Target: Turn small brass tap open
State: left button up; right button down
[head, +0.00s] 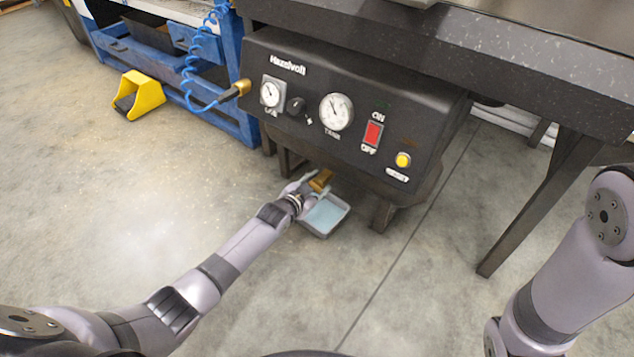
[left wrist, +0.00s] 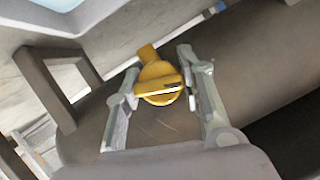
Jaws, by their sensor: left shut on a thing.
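The small brass tap (head: 321,180) sits under the front of the black compressor (head: 375,135) in the head view. In the left wrist view the brass tap (left wrist: 159,82) shows its round body and a flat handle bar between the fingers. My left gripper (head: 308,185) is at the tap, just above the tray. In the left wrist view my left gripper (left wrist: 160,95) has one finger on each side of the tap handle and is shut on it. My right gripper is outside the head view; only part of my right arm shows.
A grey tray (head: 344,213) with a pale blue inside lies on the floor below the tap. The compressor's legs stand beside it. A yellow pedal guard (head: 139,94) and a blue frame (head: 240,115) are at the left. The dark worktop (head: 500,65) overhangs above. Open floor lies in front.

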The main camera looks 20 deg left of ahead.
pick_arm(q)
jog(key=shift+a+n+h+b, duration=0.1)
jog(key=shift+n+h+b, duration=0.25)
jog(key=shift+n+h, duration=0.2)
jog(key=shift+n+g+h+b, duration=0.3)
jog(key=shift+n+h+b, duration=0.05)
jog(key=shift+n+b, duration=0.5)
jog(key=o, duration=1.2)
jog(key=shift+c, duration=0.2)
jog(key=v, duration=1.2)
